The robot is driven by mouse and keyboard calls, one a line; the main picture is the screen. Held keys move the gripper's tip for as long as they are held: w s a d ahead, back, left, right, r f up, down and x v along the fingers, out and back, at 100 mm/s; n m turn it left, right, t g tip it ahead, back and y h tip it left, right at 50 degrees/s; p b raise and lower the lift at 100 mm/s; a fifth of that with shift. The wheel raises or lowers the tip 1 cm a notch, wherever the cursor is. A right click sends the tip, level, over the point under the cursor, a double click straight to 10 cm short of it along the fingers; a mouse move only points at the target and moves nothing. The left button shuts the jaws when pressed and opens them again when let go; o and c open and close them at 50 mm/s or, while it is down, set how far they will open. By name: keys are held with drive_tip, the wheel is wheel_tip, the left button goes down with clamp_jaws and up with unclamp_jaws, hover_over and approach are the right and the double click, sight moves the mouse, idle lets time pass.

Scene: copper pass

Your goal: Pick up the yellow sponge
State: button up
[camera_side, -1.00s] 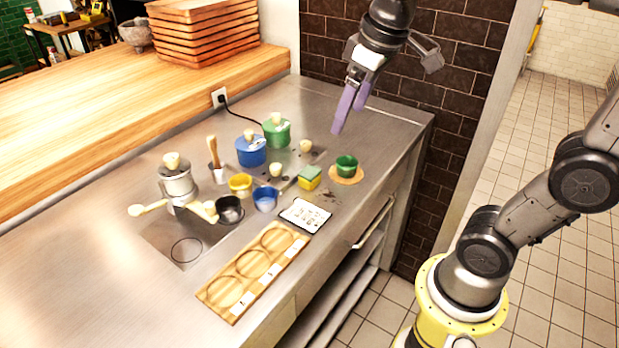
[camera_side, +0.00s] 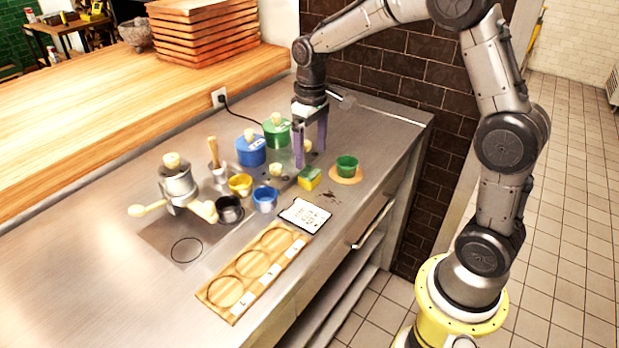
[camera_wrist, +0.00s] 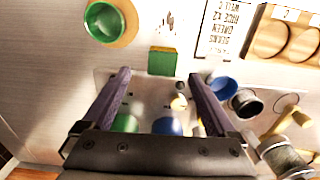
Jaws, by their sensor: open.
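The yellow sponge (camera_side: 309,178) has a green top and sits on the steel counter, between the green cup and the blue cup. In the wrist view the sponge (camera_wrist: 162,61) shows its green face, just beyond and between the fingertips. My gripper (camera_side: 310,158) points down above the counter, behind the sponge in the side view. It is open, with purple fingers spread apart, and nothing is held between them. In the wrist view my gripper (camera_wrist: 157,75) frames the blue and green pots below. The height of the fingertips above the counter is hard to tell.
A green cup (camera_side: 346,166) stands on a round wooden coaster close right of the sponge. A blue cup (camera_side: 264,199), a label card (camera_side: 304,215), a blue pot (camera_side: 250,150) and a green pot (camera_side: 276,131) are near. A wooden tray (camera_side: 240,291) lies in front.

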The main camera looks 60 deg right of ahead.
sight(310, 172)
drive_tip(key=shift+a+f, duration=0.2)
drive_tip(key=shift+f, duration=3.2)
drive_tip(key=c, duration=1.4)
drive_tip(key=shift+r, duration=0.1)
